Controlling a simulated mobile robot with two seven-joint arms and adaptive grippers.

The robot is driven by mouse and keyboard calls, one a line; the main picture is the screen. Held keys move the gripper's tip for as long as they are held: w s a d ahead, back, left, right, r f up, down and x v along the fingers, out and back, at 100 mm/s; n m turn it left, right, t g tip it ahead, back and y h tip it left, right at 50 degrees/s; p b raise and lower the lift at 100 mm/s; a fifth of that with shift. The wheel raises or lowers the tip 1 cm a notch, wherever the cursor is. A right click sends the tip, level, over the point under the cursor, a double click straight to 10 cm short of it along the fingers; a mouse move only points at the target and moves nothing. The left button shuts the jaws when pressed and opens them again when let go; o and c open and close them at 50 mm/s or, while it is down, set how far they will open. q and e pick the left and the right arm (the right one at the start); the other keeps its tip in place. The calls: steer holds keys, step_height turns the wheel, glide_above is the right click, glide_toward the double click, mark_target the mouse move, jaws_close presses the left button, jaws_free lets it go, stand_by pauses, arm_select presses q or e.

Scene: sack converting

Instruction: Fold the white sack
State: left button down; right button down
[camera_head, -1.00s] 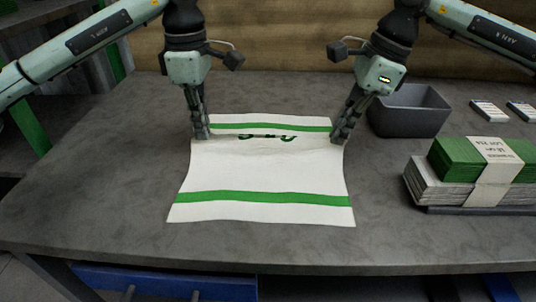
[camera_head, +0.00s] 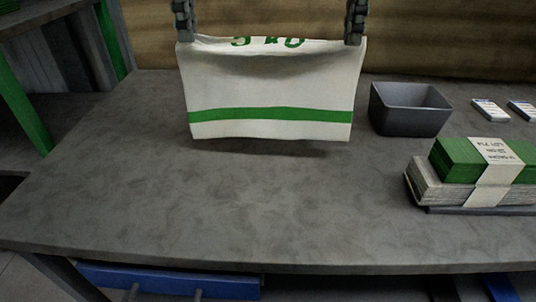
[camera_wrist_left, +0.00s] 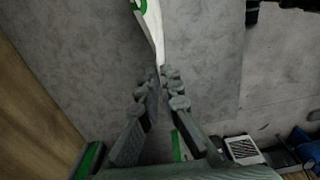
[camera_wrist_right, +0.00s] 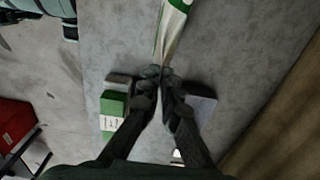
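The white sack (camera_head: 270,92) has a green stripe and green print. It hangs in the air above the back of the table, held by its two upper corners. My left gripper (camera_head: 184,38) is shut on its left corner, and the sack also shows in the left wrist view (camera_wrist_left: 150,28). My right gripper (camera_head: 354,40) is shut on its right corner, and the sack also shows in the right wrist view (camera_wrist_right: 170,36). The upper edge sags slightly between the grippers. The back side of the sack is hidden.
The grey table (camera_head: 200,200) is clear in front of the sack. A dark grey bin (camera_head: 410,110) stands right of it. Stacked green and white sacks in a paper band (camera_head: 490,175) lie at the right. Small white packs (camera_head: 490,110) lie behind them.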

arm_select(q)
steer(key=shift+r, duration=0.35)
arm_select(e)
steer(key=shift+r, duration=0.35)
